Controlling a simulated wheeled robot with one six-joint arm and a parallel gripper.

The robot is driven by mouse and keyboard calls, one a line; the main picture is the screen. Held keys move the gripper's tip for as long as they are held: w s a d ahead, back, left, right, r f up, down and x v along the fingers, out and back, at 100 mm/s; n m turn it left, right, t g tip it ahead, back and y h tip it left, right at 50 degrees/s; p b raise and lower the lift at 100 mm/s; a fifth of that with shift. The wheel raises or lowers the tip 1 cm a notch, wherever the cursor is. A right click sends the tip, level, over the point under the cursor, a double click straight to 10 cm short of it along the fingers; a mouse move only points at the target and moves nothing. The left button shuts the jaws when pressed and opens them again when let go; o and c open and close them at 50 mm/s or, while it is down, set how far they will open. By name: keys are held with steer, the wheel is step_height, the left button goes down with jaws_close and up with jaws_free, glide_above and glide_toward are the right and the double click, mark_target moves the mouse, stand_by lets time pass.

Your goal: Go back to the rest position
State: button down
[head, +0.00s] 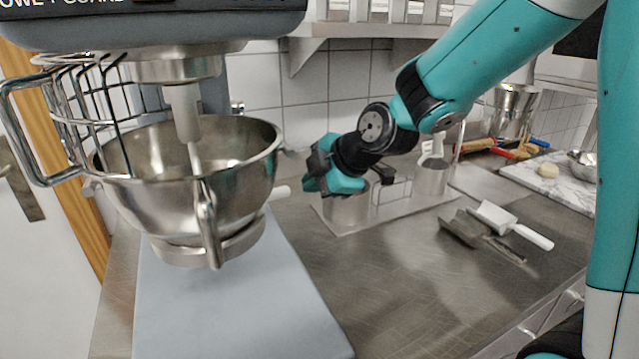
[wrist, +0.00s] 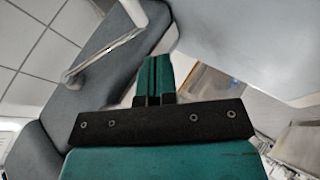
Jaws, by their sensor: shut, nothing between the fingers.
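My gripper (head: 309,184) is in front of the mixer bowl's right side in the head view, with its teal fingers pointing left toward the bowl. In the wrist view, the two fingers of my gripper (wrist: 154,76) are pressed together with nothing between them. The steel mixer bowl (head: 190,190) sits in the stand mixer at the left. I cannot tell the exact gap between my fingertips and the mixer.
The mixer's grey base (head: 235,310) stands at the left. Scrapers (head: 510,224) lie on the steel counter (head: 400,280). A marble board (head: 560,178) with dough (head: 547,170) is at the right. The counter's front is clear.

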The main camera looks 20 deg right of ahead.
steer(key=s+a+m+g, duration=0.2)
steer(key=s+m, duration=0.1)
steer(key=s, duration=0.5)
steer(key=s+a+r+m+g, duration=0.1)
steer(key=s+a+m+g, duration=0.1)
steer(key=s, duration=0.7)
steer(key=s+a+m+g, duration=0.3)
steer(key=s+m, duration=0.3)
steer(key=s, duration=0.2)
steer(key=shift+s+r+g, duration=0.25)
steer(key=shift+g, duration=0.25)
stand_by(0.3)
